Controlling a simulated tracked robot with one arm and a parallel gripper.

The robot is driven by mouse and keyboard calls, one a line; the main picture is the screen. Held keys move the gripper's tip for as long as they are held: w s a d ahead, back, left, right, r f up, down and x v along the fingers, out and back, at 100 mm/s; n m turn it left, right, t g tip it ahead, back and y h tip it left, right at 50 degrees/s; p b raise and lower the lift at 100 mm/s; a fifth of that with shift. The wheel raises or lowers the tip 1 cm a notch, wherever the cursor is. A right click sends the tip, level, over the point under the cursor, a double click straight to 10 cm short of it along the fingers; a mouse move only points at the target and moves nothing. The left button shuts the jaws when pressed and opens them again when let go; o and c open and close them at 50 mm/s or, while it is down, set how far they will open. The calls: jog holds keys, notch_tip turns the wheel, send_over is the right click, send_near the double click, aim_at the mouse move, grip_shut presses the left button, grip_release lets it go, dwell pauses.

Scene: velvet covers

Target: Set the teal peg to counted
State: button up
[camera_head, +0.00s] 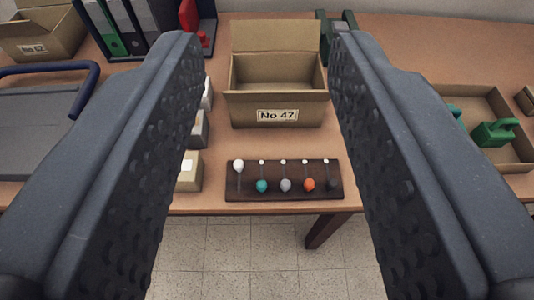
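The teal peg (262,186) has a round head at the lower, near end of its slot on a dark wooden board (234,193). The board lies at the table's near edge, below the middle of the view. A grey peg (285,185), an orange peg (308,185) and a dark peg (331,185) also sit at the lower ends. A white peg (239,166) sits at the upper end, at the far left. No labels on the board can be read. My gripper (262,45) is wide open and empty, its two fingers framing the board.
An open cardboard box marked No 47 (277,113) stands just behind the board. Small boxes (190,172) stand left of it. A tray (511,155) with green-handled items is at right. Binders (128,30) stand at the back left. The table's near edge is close to the board.

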jog(key=shift+w+a, duration=0.1)
jog(key=shift+w, duration=0.2)
jog(key=shift+o, duration=0.5)
jog(key=shift+a, duration=0.2)
jog(key=m+g+p, duration=1.5)
jog(key=m+p, duration=0.1)
jog(key=p, duration=1.6)
send_over(261, 184)
notch_tip(261, 184, down, 26)
notch_tip(261, 184, down, 12)
jog(key=shift+f+p, duration=0.25)
jog(key=shift+p, duration=0.35)
